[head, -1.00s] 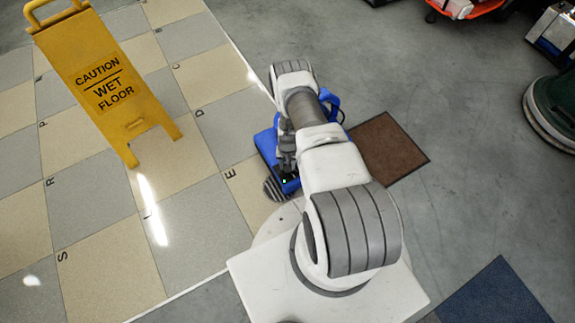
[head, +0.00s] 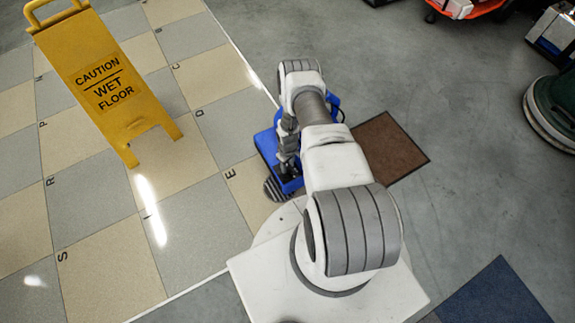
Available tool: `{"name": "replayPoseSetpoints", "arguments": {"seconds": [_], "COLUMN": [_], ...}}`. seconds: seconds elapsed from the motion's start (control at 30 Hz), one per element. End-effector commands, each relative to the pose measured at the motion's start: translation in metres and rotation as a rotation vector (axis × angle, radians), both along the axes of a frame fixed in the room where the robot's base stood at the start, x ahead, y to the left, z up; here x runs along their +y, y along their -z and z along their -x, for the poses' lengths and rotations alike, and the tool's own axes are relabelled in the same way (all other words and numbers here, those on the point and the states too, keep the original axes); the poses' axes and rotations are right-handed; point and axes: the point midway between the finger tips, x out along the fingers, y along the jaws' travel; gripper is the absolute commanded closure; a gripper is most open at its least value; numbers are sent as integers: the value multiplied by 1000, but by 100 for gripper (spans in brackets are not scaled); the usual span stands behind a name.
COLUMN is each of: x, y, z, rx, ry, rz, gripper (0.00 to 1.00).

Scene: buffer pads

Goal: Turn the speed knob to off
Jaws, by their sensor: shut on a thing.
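A blue floor machine (head: 265,146) stands beyond my base, partly covered by my arm. A striped grey round part (head: 273,189) shows at its near left corner. My gripper (head: 290,172) points down at the near part of the machine's blue top. It is shut on a small part there, at the place of the speed knob. The knob itself is hidden by the fingers and too small to make out, so its setting cannot be read.
A yellow wet-floor sign (head: 105,85) stands on the checkered tiles at left. A brown mat (head: 391,148) lies right of the machine, a dark blue mat (head: 495,297) at lower right. A green round machine (head: 552,110) is at the right edge. Grey floor between is clear.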

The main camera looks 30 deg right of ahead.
Motion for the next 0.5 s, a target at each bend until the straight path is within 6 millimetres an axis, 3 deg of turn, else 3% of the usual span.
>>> {"name": "replayPoseSetpoints", "arguments": {"seconds": [0.5], "x": [0], "y": [0], "z": [0], "rx": [0], "ry": [-128], "rz": [-1], "gripper": [100]}}
